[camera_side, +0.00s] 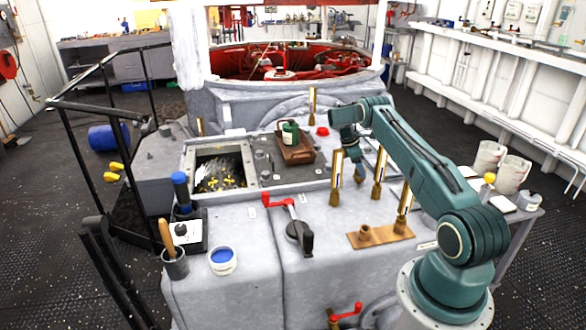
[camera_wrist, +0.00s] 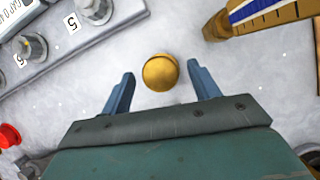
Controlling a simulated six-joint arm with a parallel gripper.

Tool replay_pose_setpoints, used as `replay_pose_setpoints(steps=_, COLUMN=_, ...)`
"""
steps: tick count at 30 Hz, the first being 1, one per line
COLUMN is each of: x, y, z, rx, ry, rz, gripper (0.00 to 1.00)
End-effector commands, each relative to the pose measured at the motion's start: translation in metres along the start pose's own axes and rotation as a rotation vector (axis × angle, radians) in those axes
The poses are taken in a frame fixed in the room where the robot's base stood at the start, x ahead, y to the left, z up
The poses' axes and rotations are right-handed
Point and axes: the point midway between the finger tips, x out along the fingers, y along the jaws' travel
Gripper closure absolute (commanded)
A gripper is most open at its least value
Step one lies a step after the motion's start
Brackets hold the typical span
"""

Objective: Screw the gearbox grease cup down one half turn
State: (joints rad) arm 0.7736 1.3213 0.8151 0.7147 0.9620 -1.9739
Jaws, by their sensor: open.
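In the wrist view a round brass cap (camera_wrist: 160,72), which looks like the grease cup seen from above, stands on the pale grey gearbox top. My gripper (camera_wrist: 160,69) is open, with one blue finger on each side of the cap and a visible gap on both sides. In the side view my gripper (camera_side: 355,168) points down over the grey housing among upright brass fittings. The cup is hard to make out there, partly hidden by my gripper. I cannot tell the height of the fingertips against the cap.
Tall brass fittings (camera_side: 379,176) with pale labels stand close around my gripper; one with a blue stripe (camera_wrist: 262,14) shows at upper right in the wrist view. A red button (camera_wrist: 9,136) and a numbered strip (camera_wrist: 62,38) lie left. A wooden tray (camera_side: 298,155) holds a green jar.

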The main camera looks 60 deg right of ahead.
Motion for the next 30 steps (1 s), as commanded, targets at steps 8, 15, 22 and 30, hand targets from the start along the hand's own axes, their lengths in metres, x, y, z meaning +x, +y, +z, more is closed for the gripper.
replay_pose_setpoints(steps=8, x=0.0, y=-0.002, z=0.001, rx=-0.129, ry=0.0, rz=0.052, gripper=0.39)
replay_pose_setpoints(steps=15, x=0.0, y=-0.003, z=0.001, rx=-0.266, ry=0.0, rz=0.108, gripper=0.39)
replay_pose_setpoints(steps=22, x=-0.015, y=-0.004, z=0.001, rx=-0.357, ry=0.0, rz=0.15, gripper=0.39)
replay_pose_setpoints(steps=30, x=-0.052, y=-0.01, z=0.002, rx=-0.356, ry=0.0, rz=0.149, gripper=0.39)
